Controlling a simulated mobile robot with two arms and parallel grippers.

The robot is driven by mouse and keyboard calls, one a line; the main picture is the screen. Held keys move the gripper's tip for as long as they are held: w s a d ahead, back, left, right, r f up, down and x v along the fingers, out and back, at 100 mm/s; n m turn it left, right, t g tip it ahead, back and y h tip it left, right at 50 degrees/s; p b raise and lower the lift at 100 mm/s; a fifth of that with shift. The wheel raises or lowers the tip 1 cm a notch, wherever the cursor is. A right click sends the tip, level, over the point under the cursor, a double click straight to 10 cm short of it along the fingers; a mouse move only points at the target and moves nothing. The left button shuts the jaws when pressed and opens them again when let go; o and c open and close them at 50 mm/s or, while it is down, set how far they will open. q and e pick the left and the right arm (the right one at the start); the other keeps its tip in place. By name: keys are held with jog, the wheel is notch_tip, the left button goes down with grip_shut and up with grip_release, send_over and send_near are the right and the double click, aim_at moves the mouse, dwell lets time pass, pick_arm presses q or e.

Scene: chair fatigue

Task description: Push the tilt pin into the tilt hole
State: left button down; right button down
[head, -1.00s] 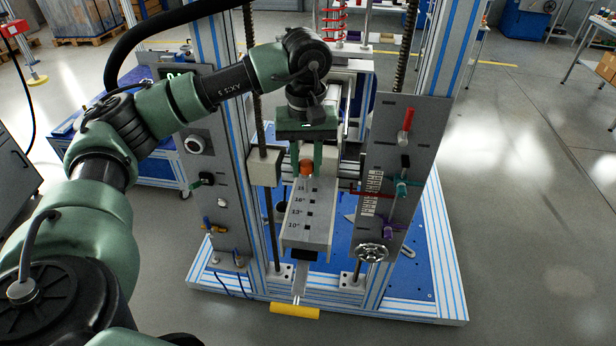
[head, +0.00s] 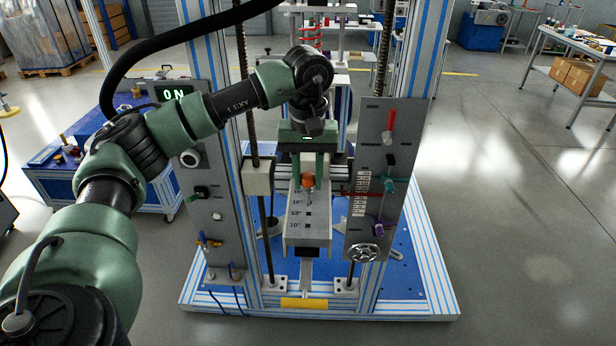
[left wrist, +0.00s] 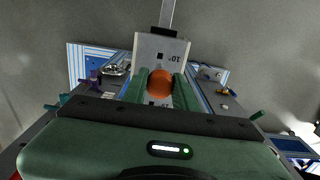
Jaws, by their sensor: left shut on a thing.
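The tilt pin (head: 308,181) has an orange round head and a thin metal shaft. My left gripper (head: 308,178) is shut on its head, and the shaft points down in front of the grey tilt plate (head: 307,229). The orange head (left wrist: 160,83) also shows between the two green fingers in the left wrist view, with the plate (left wrist: 148,47) beyond it. The plate has a column of dark square holes with angle labels. The shaft tip is close to the upper holes; I cannot tell whether it is inside one. My right gripper is not in view.
Blue-striped uprights stand on both sides of the plate. The right grey panel (head: 381,180) carries a red lever, a teal knob, a purple knob and a handwheel (head: 363,252). The left panel (head: 205,200) carries more knobs. A yellow bar (head: 304,303) lies low at the front.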

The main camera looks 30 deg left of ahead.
aim_at(308, 204)
pick_arm(q)
jog(key=shift+f+b, duration=0.45)
jog(key=shift+f, duration=0.25)
notch_tip(308, 204, down, 3)
jog(key=shift+f+b, duration=0.15)
jog(key=shift+b, duration=1.05)
jog(key=shift+f+b, duration=0.3)
jog(key=shift+f, duration=0.2)
jog(key=shift+f+b, duration=0.9)
jog(key=shift+f, duration=0.05)
jog(key=shift+f+b, duration=1.35)
jog(key=shift+f, duration=0.5)
